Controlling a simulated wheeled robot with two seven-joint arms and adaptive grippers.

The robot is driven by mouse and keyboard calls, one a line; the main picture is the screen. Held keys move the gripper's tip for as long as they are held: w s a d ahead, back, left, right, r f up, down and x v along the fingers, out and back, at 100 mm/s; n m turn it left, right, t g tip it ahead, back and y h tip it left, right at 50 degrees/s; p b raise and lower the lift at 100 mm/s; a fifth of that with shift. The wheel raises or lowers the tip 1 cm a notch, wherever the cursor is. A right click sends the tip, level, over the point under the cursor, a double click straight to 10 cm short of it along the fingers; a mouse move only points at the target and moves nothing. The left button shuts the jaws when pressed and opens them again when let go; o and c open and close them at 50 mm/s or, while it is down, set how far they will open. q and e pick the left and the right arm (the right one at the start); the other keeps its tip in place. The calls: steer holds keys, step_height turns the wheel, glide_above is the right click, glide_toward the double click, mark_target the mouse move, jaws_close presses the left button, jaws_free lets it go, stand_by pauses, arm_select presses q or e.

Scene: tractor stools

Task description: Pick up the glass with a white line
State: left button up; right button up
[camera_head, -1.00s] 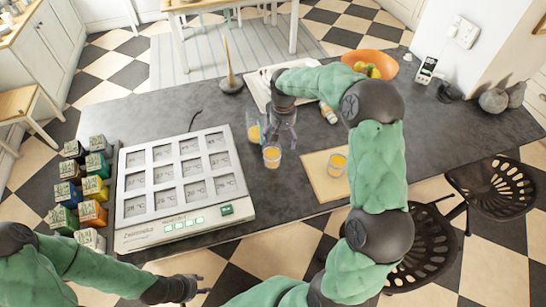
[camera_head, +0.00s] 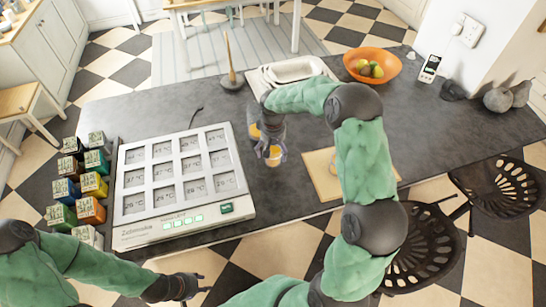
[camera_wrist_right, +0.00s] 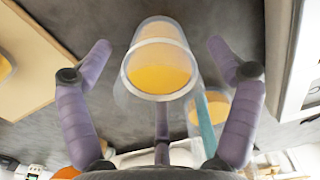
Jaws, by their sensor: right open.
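A clear glass of orange juice (camera_wrist_right: 161,68) stands between the two spread fingers of my right gripper (camera_wrist_right: 158,50) in the right wrist view. The same glass (camera_head: 273,156) shows in the head view, with my right gripper (camera_head: 270,150) around it from behind. The fingers are open, with gaps on both sides. A whitish band shows on this glass, but I cannot clearly tell if it is the white line. A second glass (camera_wrist_right: 211,106) with a teal stripe is close behind, near one finger. My left gripper (camera_head: 192,286) is open and empty off the counter's front edge.
A third glass (camera_wrist_right: 4,66) is at the wooden board (camera_head: 318,178), mostly hidden by my arm in the head view. A display panel (camera_head: 130,238) and several coloured boxes stand left. A white tray (camera_head: 318,68) and orange bowl (camera_head: 358,60) stand behind.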

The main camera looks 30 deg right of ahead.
step_height(320, 180, down, 3)
steer(key=shift+d+r, duration=0.1)
steer(key=shift+r, duration=0.1)
steer(key=shift+c, duration=0.3)
steer(key=c, duration=1.3)
steer(key=shift+r, duration=0.1)
steer(key=shift+c, duration=0.2)
